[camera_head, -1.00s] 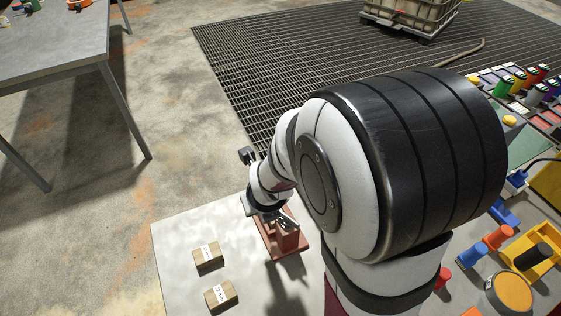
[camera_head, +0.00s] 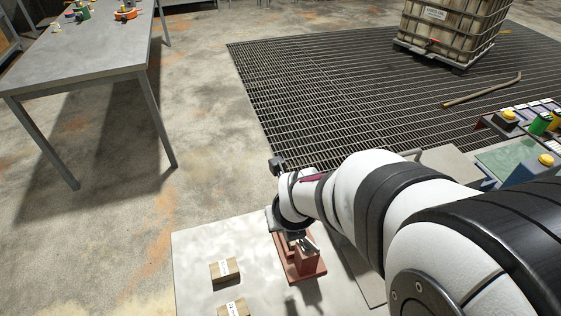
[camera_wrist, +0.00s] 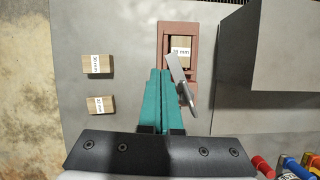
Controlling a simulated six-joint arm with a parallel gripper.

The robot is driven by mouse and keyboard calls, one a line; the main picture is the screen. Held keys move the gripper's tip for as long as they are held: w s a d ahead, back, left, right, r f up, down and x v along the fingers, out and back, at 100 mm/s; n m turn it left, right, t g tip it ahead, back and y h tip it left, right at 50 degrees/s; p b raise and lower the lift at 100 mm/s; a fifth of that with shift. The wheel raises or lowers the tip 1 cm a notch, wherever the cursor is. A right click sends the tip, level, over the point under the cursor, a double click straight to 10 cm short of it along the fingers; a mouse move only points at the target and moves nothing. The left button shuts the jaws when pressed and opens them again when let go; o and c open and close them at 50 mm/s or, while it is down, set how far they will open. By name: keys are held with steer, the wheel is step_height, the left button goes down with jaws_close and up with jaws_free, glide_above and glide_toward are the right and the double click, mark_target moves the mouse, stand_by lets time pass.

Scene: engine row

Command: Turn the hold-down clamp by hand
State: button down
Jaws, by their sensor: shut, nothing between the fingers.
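The hold-down clamp, a grey metal bar with a rod-like end (camera_wrist: 181,80), lies slanted over a red-brown fixture (camera_wrist: 163,42) in the wrist view. A wooden block (camera_wrist: 181,49) with a white label sits inside the fixture's frame, partly under the clamp. My gripper (camera_wrist: 160,72) has teal fingers, shut and empty, just left of the clamp bar. I cannot tell whether they touch it. In the head view the fixture (camera_head: 305,271) stands below my gripper (camera_head: 298,236), and the arm hides part of it.
Two loose labelled wooden blocks (camera_wrist: 97,64) (camera_wrist: 101,105) lie left of the fixture on the grey tabletop (camera_wrist: 125,30). A large grey box-like shape (camera_wrist: 290,50) stands at the right in the wrist view. Coloured items (camera_wrist: 290,166) sit at its lower right corner.

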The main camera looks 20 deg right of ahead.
steer(key=v, duration=1.1)
steer(key=a+f+m+h, duration=0.4)
steer(key=f+h, duration=0.1)
steer(key=s+a+f+m+t+h, duration=0.1)
steer(key=a+f+m+h, duration=0.4)
steer(key=f+h, duration=0.1)
steer(key=s+a+f+m+t+h, duration=0.1)
steer(key=a+f+m+h, duration=0.3)
steer(key=f+h, duration=0.1)
steer(key=shift+a+f, duration=0.2)
steer(key=shift+f, duration=0.2)
steer(key=shift+w+f+t, duration=0.1)
steer(key=shift+t, duration=0.4)
steer(key=x, duration=1.3)
steer(key=shift+d, duration=0.45)
